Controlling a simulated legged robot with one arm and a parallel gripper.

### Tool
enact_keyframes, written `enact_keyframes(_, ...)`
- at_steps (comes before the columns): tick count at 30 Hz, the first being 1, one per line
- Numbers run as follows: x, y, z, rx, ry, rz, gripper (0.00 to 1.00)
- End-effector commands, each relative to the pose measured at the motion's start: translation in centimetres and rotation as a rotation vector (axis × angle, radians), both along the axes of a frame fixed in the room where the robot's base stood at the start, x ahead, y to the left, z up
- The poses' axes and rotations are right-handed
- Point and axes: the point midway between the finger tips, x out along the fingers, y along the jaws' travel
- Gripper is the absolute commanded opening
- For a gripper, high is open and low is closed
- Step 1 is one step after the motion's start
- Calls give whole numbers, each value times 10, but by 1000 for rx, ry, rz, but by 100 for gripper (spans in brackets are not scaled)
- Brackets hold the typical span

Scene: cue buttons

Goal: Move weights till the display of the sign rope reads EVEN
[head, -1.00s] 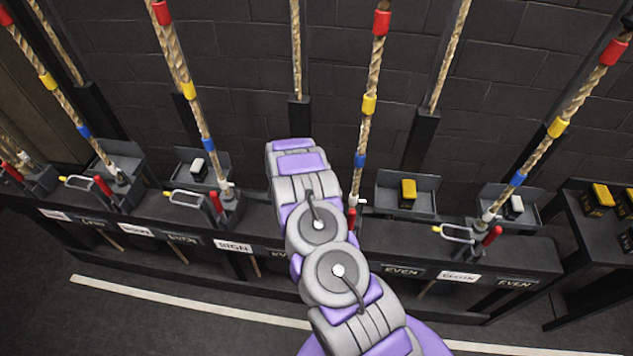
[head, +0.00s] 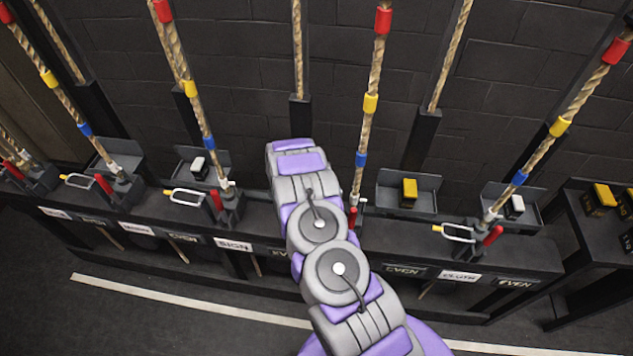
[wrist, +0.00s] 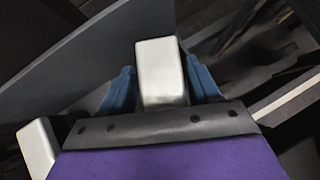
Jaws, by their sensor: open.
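The white SIGN label (head: 234,246) is on the front rail in the head view. The dark display (head: 280,254) to its right is mostly covered by my arm, and only its first letters, like "EV", show. A rope with red, yellow and blue bands (head: 207,140) comes down to the lock above that label. In the wrist view a white weight (wrist: 162,70) stands between the two blue fingers of my gripper (wrist: 162,82), which is open around it. A second white weight (wrist: 38,146) is at the lower left. My gripper is hidden behind my arm in the head view.
Trays on the rail hold a white weight (head: 199,166), a yellow weight (head: 409,192) and another white weight (head: 514,207). Several yellow-and-black weights (head: 602,196) stand on a dark stand at the right. Locks and slanting ropes line the rail.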

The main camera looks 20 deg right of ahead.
Motion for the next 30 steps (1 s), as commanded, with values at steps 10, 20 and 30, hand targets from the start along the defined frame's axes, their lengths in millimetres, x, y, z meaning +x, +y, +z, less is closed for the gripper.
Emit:
enact_keyframes(10,-8,3,3,4,8,-10,73)
enact_keyframes(20,-29,40,48,0,8,-2,73)
enact_keyframes(30,-54,84,100,-2,1,1,73)
